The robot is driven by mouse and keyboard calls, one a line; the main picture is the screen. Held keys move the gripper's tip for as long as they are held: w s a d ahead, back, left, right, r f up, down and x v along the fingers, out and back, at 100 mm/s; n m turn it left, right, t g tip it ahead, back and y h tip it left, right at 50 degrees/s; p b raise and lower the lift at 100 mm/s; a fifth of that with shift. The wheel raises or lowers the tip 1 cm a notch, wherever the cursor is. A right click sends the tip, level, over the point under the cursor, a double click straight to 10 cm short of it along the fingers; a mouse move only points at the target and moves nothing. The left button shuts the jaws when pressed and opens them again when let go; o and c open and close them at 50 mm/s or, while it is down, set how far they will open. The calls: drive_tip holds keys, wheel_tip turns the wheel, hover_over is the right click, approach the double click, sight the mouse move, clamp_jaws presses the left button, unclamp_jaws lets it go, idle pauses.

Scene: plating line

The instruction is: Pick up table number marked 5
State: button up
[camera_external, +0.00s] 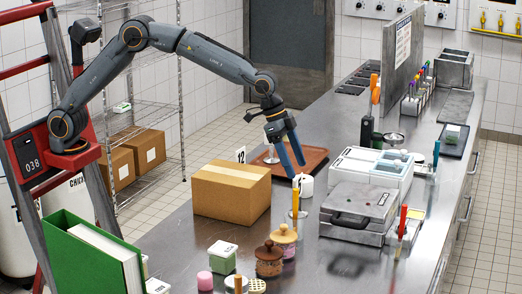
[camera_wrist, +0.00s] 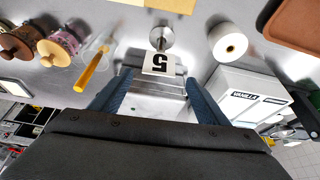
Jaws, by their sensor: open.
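The table number marked 5 (camera_wrist: 159,64) is a white card with a black 5 on a round metal stand (camera_wrist: 160,38). In the wrist view it lies straight ahead, between the lines of the two blue fingers, and the digit appears upside down. I cannot make it out clearly in the external view. My gripper (camera_external: 296,171) points down over the steel counter, just right of the cardboard box. In the wrist view my gripper (camera_wrist: 157,88) is open, with nothing held between its fingers. I cannot tell how far the fingertips are from the card.
A white roll (camera_wrist: 229,44) stands right of the number stand. An orange-handled tool (camera_wrist: 92,74) stands to its left. A cardboard box (camera_external: 231,193) is close by. Another number card marked 12 (camera_external: 240,155) shows behind the box. A brown tray (camera_external: 310,157) lies farther back.

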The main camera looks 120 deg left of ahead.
drive_tip(key=shift+s+f+p+x, duration=0.15)
drive_tip(key=shift+p+x, duration=0.45)
drive_tip(key=shift+x, duration=1.35)
drive_tip(key=shift+s+f+p+x, duration=0.1)
drive_tip(key=shift+s+p+x, duration=0.3)
drive_tip(key=shift+x, duration=1.5)
drive_tip(key=shift+s+p+x, duration=0.1)
drive_tip(key=shift+p+x, duration=0.65)
drive_tip(key=shift+x, duration=1.2)
drive_tip(key=shift+d, duration=0.1)
drive_tip(key=c, duration=1.2)
drive_tip(key=shift+c, duration=0.2)
drive_tip(key=shift+w+r, duration=0.1)
drive_tip(key=shift+r, duration=0.05)
